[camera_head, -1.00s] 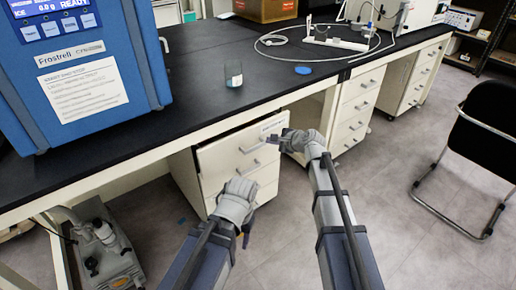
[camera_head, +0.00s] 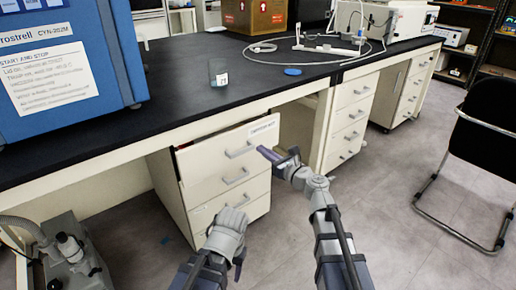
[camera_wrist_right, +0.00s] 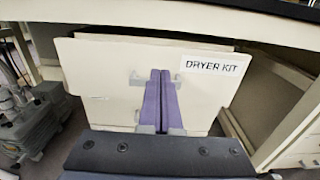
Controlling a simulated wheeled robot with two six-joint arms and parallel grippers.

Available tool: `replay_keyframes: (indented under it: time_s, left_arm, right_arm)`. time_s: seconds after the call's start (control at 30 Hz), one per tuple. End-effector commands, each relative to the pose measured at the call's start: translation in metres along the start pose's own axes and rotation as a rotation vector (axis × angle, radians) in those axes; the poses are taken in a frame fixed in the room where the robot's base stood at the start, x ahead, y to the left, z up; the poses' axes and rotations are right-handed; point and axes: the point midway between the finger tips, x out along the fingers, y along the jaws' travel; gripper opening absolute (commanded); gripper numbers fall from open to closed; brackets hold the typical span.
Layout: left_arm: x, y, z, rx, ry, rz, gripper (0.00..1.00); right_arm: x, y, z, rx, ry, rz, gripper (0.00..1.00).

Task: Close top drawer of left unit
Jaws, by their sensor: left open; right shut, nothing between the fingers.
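The top drawer (camera_head: 212,165) of the left cream unit sticks out from under the black bench, with a narrow opening showing above its front. It has a metal handle (camera_head: 240,151) and a white label, which reads DRYER KIT in the right wrist view (camera_wrist_right: 214,67). My right gripper (camera_head: 268,154) is shut and empty, its purple fingers in front of the right part of the drawer front. In the wrist view the fingers (camera_wrist_right: 160,75) overlap the front beside the label; contact is unclear. My left gripper (camera_head: 236,258) is open, low in front of the unit, its fingers mostly hidden.
The lower drawers (camera_head: 235,195) look shut. A second drawer unit (camera_head: 348,120) stands to the right, and a black chair (camera_head: 480,150) farther right. A pump (camera_head: 68,250) is on the floor at left. A blue freeze dryer (camera_head: 70,60) and a small glass jar (camera_head: 218,74) stand on the bench.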

Motion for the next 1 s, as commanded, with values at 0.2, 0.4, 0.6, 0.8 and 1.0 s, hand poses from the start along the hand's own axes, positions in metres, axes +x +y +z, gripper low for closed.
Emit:
replay_keyframes:
  time_s: [0.2, 0.4, 0.6, 0.8, 1.0]
  left_arm:
    - [0.0, 0.0, 0.0, 0.0, 0.0, 0.0, 0.55]
    - [0.0, 0.0, 0.0, 0.0, 0.0, 0.0, 0.55]
    - [0.0, 0.0, 0.0, 0.0, 0.0, 0.0, 0.55]
    - [0.0, 0.0, 0.0, 0.0, 0.0, 0.0, 0.55]
    - [0.0, 0.0, 0.0, 0.0, 0.0, 0.0, 0.55]
  right_arm:
    - [0.05, -0.002, 0.0, -0.002, 0.001, 0.003, 0.0]
    - [0.088, -0.001, 0.0, -0.002, 0.001, 0.002, 0.0]
    - [0.112, -0.001, 0.0, -0.002, 0.001, 0.001, 0.0]
    - [0.121, 0.0, 0.0, -0.002, 0.001, 0.001, 0.0]
    - [0.121, 0.0, 0.0, -0.002, 0.001, 0.0, 0.0]
